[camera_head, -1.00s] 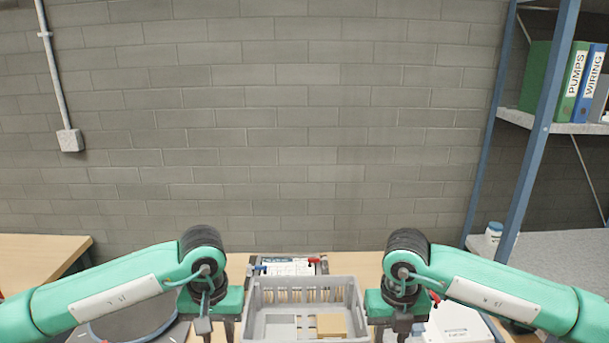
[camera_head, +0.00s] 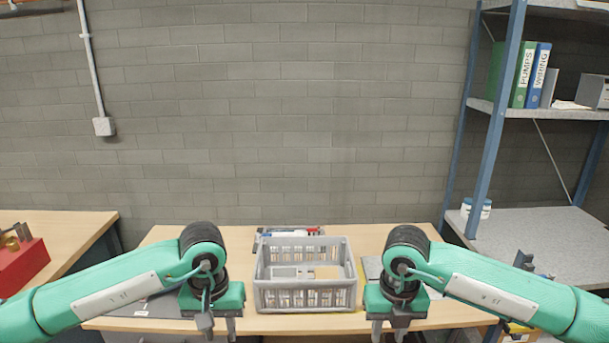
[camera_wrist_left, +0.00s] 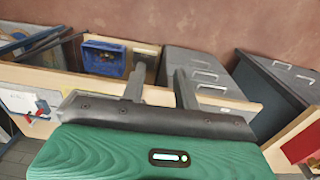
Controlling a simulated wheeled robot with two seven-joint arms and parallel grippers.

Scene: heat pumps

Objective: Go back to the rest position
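My left gripper (camera_head: 220,327) hangs low in front of the table, to the left of the grey crate in the head view. In the left wrist view its two fingers (camera_wrist_left: 160,88) stand apart with nothing between them. My right gripper (camera_head: 388,330) hangs at about the same height, to the right of the crate. Its fingers look apart and hold nothing visible; the tips are cut off by the picture's lower edge. The two arms look nearly mirrored. The grey slatted crate (camera_head: 305,295) stands upright on the wooden table (camera_head: 190,236), clear of both grippers.
Tools (camera_head: 290,232) lie behind the crate. A second table (camera_head: 70,228) with a red box (camera_head: 20,265) is at left. A metal shelf unit (camera_head: 540,235) with binders is at right. Grey drawer units (camera_wrist_left: 200,70) and a blue bin (camera_wrist_left: 103,57) show in the wrist view.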

